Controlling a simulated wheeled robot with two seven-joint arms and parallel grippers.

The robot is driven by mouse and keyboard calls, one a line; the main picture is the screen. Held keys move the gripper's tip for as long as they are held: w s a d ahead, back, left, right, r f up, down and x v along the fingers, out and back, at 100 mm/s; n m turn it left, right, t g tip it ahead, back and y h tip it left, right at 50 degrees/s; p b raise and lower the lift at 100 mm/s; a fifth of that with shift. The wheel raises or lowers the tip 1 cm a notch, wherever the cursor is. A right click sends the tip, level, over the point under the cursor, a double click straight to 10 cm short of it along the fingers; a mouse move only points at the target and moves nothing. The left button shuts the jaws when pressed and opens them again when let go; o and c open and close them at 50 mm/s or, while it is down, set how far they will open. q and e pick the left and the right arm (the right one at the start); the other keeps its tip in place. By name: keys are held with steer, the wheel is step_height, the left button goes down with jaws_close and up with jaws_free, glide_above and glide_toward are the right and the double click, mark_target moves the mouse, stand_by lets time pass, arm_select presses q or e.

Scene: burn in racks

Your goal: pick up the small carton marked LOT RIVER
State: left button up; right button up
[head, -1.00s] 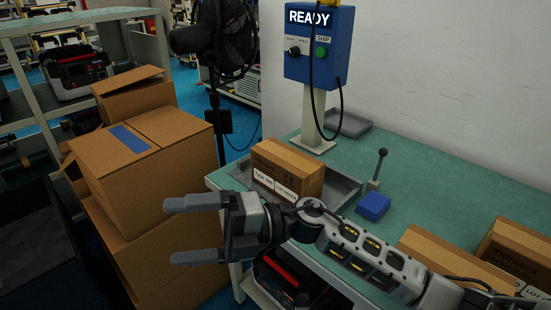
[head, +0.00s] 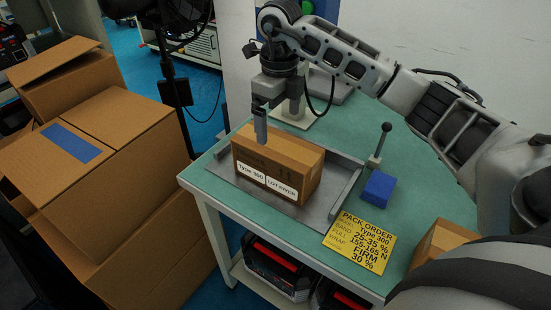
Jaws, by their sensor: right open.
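The small carton (head: 300,160) is brown, with white labels on its front reading "Type 300" and "LOT RIVER". It sits upright on a grey metal tray (head: 318,212) on the green table. My right gripper (head: 261,125) points down over the carton's back left part, its fingers seen nearly edge-on. The near fingertip overlaps the carton's top edge in the picture; I cannot tell whether it touches. The gripper is open and the far finger is mostly hidden. My left gripper is not in view.
A blue block with a lever (head: 379,187) stands right of the tray. A yellow pack order card (head: 360,238) lies at the table's front. Another carton (head: 440,240) is partly hidden by my arm at the right. Large boxes (head: 95,150) are stacked left of the table.

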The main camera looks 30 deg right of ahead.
mark_target(277, 143)
steer(key=f, duration=0.3)
steer(key=f+p, duration=0.1)
steer(key=f, duration=0.5)
steer(key=shift+w+a+f, duration=0.1)
steer(key=shift+a+f, duration=0.05)
steer(key=shift+a, duration=0.1)
steer(key=c, duration=1.5)
